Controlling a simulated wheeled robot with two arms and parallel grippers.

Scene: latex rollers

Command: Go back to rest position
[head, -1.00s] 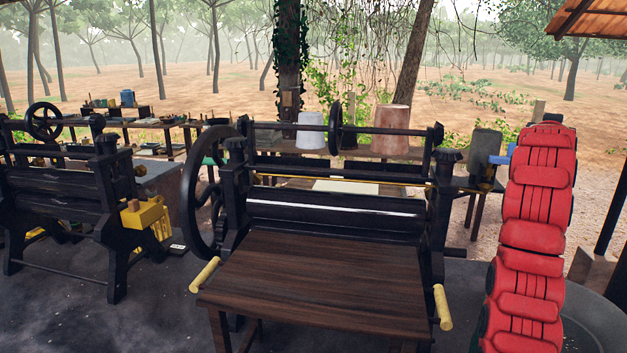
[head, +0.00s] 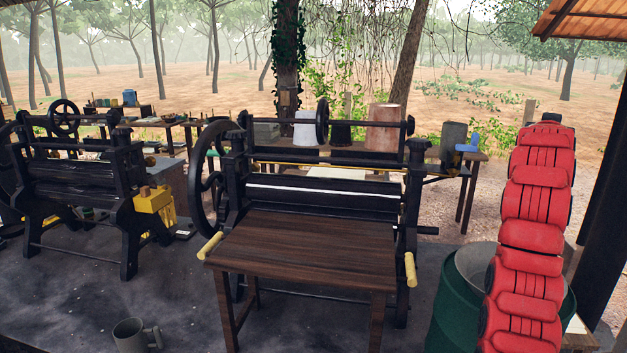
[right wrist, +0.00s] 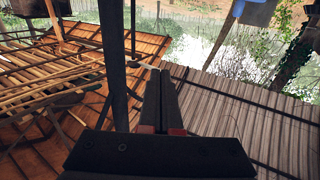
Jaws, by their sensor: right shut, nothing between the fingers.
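My right arm, in red padding, rises along the right side of the head view, and its gripper is not seen there. In the right wrist view my right gripper (right wrist: 160,98) is shut and empty, its two dark fingers pressed together. It points toward the roof and trees, apart from anything. My left arm and gripper are in neither view. The large black roller press (head: 320,190) stands in the middle of the head view with a white sheet edge (head: 322,195) along its rollers. Its dark wooden table (head: 310,250) is in front.
A second black roller press (head: 75,185) with a yellow box (head: 155,212) stands at left. A green barrel (head: 455,310) is beside my right arm. A grey mug (head: 135,335) is on the floor at front left. A dark post (head: 600,200) stands at far right. Floor between the presses is clear.

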